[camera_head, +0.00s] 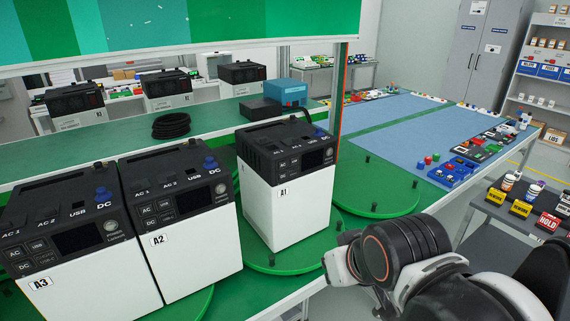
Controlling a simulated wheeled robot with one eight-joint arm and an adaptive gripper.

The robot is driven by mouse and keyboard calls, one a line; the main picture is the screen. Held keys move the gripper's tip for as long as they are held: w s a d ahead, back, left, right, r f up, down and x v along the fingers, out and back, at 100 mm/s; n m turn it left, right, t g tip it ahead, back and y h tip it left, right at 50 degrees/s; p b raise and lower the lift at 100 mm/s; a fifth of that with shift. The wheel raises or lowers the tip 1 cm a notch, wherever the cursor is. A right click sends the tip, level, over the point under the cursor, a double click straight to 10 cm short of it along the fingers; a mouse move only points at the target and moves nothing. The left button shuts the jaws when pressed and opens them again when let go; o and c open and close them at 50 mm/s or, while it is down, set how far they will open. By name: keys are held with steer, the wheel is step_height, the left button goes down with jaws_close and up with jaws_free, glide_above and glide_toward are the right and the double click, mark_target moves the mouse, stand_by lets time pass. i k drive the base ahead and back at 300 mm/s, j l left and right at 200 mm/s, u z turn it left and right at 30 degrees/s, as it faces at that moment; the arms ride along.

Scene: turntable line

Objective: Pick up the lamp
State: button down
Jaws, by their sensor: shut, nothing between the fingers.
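I cannot make out a lamp anywhere in the head view. Part of my own arm, white and black with a copper ring, fills the lower right. My gripper's fingers do not show. Units A2 (200,255) and A3 (90,284) stand side by side at the left.
A blue-matted table (385,115) holds small parts. A dark bench (500,218) with bottles and signs stands right.

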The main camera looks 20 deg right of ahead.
mark_target(508, 179)
steer(key=z, duration=1.85)
steer(key=i+l, duration=0.1)
steer(key=i, duration=1)
steer(key=i+l, duration=0.1)
steer(key=i, duration=1)
steer(key=j+u, duration=0.05)
